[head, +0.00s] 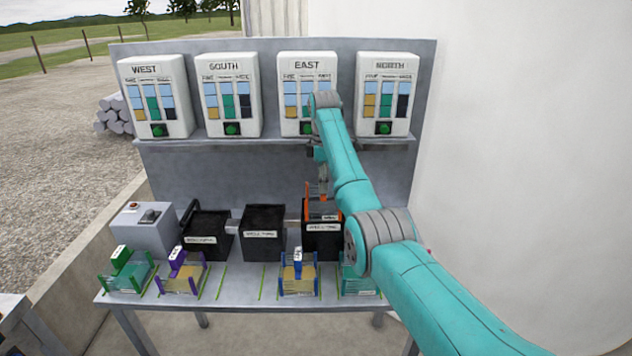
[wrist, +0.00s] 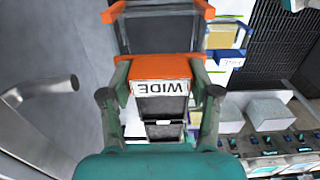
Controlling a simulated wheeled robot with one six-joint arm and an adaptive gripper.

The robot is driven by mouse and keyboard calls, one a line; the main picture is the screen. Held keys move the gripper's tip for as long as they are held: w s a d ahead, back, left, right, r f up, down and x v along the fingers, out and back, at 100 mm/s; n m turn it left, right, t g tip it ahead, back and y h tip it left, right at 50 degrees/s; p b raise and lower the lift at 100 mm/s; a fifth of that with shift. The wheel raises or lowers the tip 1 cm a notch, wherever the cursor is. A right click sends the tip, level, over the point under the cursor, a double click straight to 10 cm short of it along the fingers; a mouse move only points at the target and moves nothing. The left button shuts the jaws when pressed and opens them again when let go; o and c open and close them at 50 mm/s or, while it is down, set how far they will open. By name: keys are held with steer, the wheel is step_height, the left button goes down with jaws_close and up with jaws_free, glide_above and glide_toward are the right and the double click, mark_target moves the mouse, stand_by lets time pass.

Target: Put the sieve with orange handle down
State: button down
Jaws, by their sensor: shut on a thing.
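The sieve with orange handle (head: 309,202) is at the third black box (head: 323,245) from the left in the head view. I cannot tell whether it sits in the box or hangs just above it. My gripper (head: 323,184) is above it, mostly hidden by my arm. In the wrist view my gripper (wrist: 161,82) is shut on the orange handle (wrist: 160,69), with one finger on each side. A label reading WIDE, upside down, shows on the handle. The orange-ended frame (wrist: 155,12) extends toward the top of that view.
Two other black boxes (head: 263,232) (head: 207,236) and a grey switch box (head: 146,232) stand to the left. Green (head: 125,270), purple (head: 181,272) and blue (head: 298,277) handled sieves line the front. Labelled panels (head: 230,95) stand on the shelf above.

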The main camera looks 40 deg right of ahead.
steer(key=shift+f, duration=0.15)
steer(key=shift+c, duration=1.2)
jaws_free()
